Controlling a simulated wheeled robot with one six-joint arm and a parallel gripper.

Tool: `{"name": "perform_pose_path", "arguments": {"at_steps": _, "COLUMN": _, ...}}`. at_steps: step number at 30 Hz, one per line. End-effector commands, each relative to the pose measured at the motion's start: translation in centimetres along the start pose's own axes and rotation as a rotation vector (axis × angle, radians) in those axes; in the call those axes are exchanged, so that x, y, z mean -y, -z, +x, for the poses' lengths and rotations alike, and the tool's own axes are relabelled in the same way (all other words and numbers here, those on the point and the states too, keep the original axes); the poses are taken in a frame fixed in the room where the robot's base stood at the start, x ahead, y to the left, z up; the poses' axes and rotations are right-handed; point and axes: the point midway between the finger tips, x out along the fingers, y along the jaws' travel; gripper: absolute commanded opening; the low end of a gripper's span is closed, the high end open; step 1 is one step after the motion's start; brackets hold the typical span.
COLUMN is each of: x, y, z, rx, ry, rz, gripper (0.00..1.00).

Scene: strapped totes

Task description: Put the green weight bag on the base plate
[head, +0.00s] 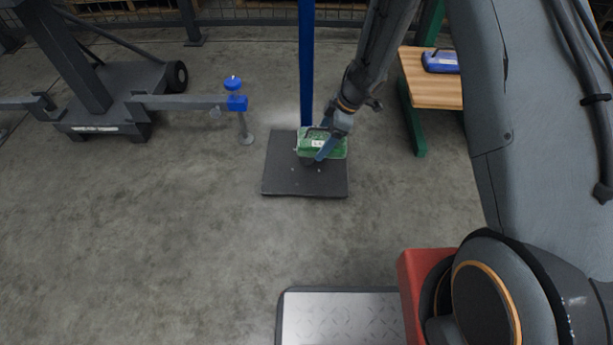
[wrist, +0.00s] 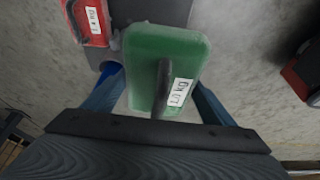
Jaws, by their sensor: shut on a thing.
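The green weight bag (head: 334,150) is in my gripper (head: 322,146), over the dark base plate (head: 283,180) at the foot of the blue post (head: 306,60). I cannot tell whether it touches the plate. In the wrist view, the green bag (wrist: 196,50) has a dark handle and a white label. The blue-grey fingers of my gripper (wrist: 162,92) stand on either side of the handle, shut on the bag. The base plate (wrist: 150,11) shows partly behind the bag there.
In the wrist view, a red bag (wrist: 84,28) with a white label lies beside the green one. A wooden-topped bench (head: 432,90) with a blue bag (head: 441,62) stands at right. A grey stand with a blue clamp (head: 236,102) is at left.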

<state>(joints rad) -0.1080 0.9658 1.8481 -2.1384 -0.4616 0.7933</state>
Motion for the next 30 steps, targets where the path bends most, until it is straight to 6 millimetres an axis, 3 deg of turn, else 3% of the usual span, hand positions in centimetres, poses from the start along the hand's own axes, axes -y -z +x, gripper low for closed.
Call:
{"name": "perform_pose_path", "arguments": {"at_steps": 5, "x": -0.2, "y": -1.4, "z": 1.5, "rx": -0.001, "ry": 0.008, "rz": -0.02, "gripper": 0.21}}
{"name": "perform_pose_path", "arguments": {"at_steps": 21, "x": -0.3, "y": -5.5, "z": 10.9, "rx": -0.001, "ry": 0.006, "rz": -0.016, "gripper": 0.21}}
{"name": "perform_pose_path", "arguments": {"at_steps": 30, "x": -0.2, "y": -6.0, "z": 12.3, "rx": -0.002, "ry": 0.006, "rz": -0.018, "gripper": 0.21}}
